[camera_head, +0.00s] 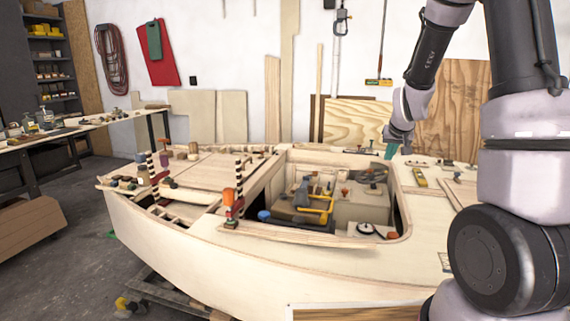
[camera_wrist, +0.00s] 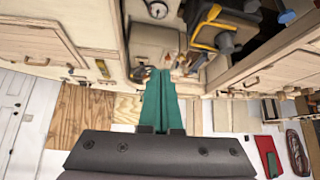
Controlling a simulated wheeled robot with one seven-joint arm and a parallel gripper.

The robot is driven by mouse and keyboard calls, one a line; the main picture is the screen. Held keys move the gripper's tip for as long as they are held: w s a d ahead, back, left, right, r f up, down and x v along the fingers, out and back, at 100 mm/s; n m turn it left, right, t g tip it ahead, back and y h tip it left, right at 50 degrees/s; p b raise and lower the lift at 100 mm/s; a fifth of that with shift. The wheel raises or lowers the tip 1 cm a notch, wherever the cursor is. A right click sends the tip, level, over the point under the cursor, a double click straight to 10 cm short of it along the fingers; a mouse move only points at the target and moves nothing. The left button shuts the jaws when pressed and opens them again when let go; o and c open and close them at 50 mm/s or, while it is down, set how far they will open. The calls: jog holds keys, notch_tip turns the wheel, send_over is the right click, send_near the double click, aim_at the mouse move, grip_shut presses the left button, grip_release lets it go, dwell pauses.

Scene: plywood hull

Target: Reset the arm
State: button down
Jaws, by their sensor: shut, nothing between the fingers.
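My arm reaches in from the right side of the head view, with my gripper (camera_head: 390,150) pointing down above the far right edge of the hull's open cockpit. Its teal fingers also show in the wrist view (camera_wrist: 160,85), close together with nothing between them. The plywood hull (camera_head: 290,258) fills the middle of the head view. The fingertips look apart from the hull, but the exact gap cannot be told.
The cockpit holds a yellow-and-grey tool (camera_head: 318,212) and several small items. Striped clamps (camera_head: 231,200) stand on the hull's near left edge. A workbench (camera_head: 85,128) stands at the left. Plywood sheets (camera_head: 357,122) lean on the back wall.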

jog(key=s+a+r+m+y, duration=0.1)
jog(key=s+a+r, duration=0.2)
jog(key=s+r, duration=0.4)
jog(key=s+a+r+y, duration=0.1)
jog(key=s+a+r, duration=0.2)
jog(key=s+r, duration=0.45)
jog(key=s+a+r, duration=0.1)
jog(key=s+r, duration=0.1)
jog(key=s, duration=0.6)
jog(key=s+a+r+m+y, duration=0.1)
jog(key=s+r, duration=0.2)
jog(key=s, duration=0.4)
jog(key=shift+s+a, duration=0.35)
